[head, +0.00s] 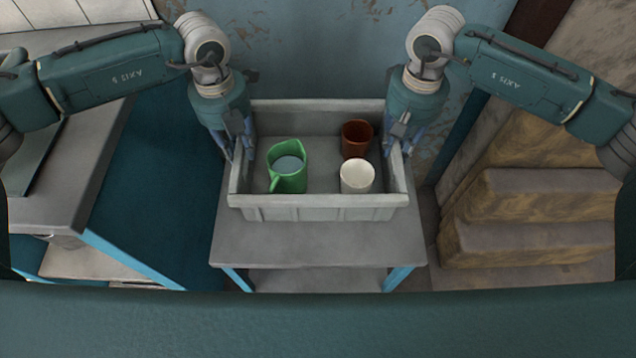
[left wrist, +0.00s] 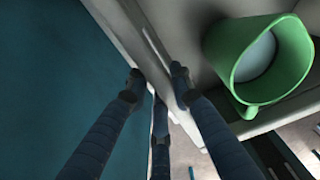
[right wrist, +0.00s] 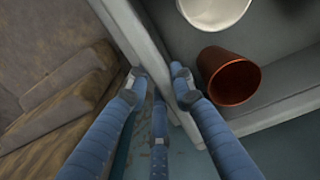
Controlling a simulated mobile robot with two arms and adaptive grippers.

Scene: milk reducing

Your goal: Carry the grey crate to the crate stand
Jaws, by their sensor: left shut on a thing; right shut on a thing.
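The grey crate (head: 320,213) is in the middle of the head view, over a small grey-topped stand (head: 320,245) with blue legs. I cannot tell whether its base touches the top. Inside are a green jug (head: 288,166) holding pale liquid, a brown cup (head: 356,139) and a white cup (head: 357,176), all upright. My left gripper (head: 240,148) is shut on the crate's left wall, which shows between its fingers in the left wrist view (left wrist: 158,90). My right gripper (head: 402,140) is shut on the right wall, also seen in the right wrist view (right wrist: 160,85).
A grey table (head: 60,205) with blue legs stands at the left. Stepped brown blocks (head: 540,190) stand close at the right. A worn blue wall (head: 310,50) is behind the crate.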

